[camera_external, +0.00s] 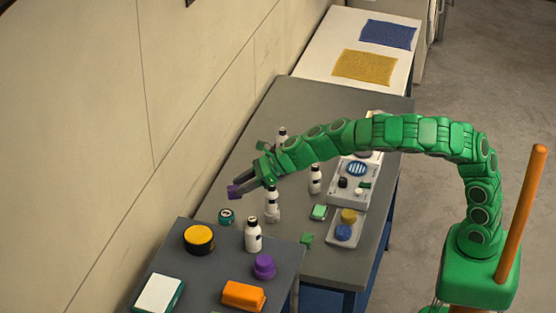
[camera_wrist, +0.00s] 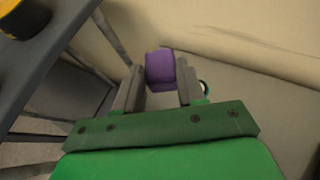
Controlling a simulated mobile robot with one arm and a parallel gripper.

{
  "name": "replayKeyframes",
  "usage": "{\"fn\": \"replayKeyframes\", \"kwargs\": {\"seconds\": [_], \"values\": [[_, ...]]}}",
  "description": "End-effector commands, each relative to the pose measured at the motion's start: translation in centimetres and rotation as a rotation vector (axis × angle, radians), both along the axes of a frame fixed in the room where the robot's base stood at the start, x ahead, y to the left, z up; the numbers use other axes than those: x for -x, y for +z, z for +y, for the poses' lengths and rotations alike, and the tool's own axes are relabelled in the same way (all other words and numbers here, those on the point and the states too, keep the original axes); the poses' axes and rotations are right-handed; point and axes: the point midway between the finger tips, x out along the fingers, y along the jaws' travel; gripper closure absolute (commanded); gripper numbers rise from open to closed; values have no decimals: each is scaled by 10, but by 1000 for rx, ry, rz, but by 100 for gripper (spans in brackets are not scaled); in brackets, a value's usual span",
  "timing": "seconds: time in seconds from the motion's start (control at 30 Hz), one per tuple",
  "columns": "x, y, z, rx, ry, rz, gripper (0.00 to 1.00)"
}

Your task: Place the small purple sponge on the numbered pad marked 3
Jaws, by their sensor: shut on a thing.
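The small purple sponge (camera_external: 235,192) is held at the tips of my gripper (camera_external: 248,186), above the left side of the long grey table near the wall. In the wrist view the sponge (camera_wrist: 160,68) sits between the two fingers of my gripper (camera_wrist: 160,82), which are shut on it. It appears raised clear of the surfaces. I cannot make out a pad marked 3 or any readable number in either view.
Several white bottles (camera_external: 253,235) stand around the arm. A teal jar (camera_external: 226,216) stands below the gripper. The near table holds a yellow-topped tin (camera_external: 199,239), a purple round object (camera_external: 264,267) and an orange block (camera_external: 242,296). A tray (camera_external: 334,240) lies right.

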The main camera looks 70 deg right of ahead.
Motion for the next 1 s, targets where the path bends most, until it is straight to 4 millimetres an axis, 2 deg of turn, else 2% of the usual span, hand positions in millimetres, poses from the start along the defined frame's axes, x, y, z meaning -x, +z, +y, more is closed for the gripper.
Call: {"fn": "replayKeyframes", "kwargs": {"seconds": [0.27,0.6,0.8,1.0], "values": [[10,4,-18,1,253,-1,89],[42,6,-50,1,528,0,89],[62,6,-67,0,643,2,89],[71,6,-74,0,693,3,89]]}}
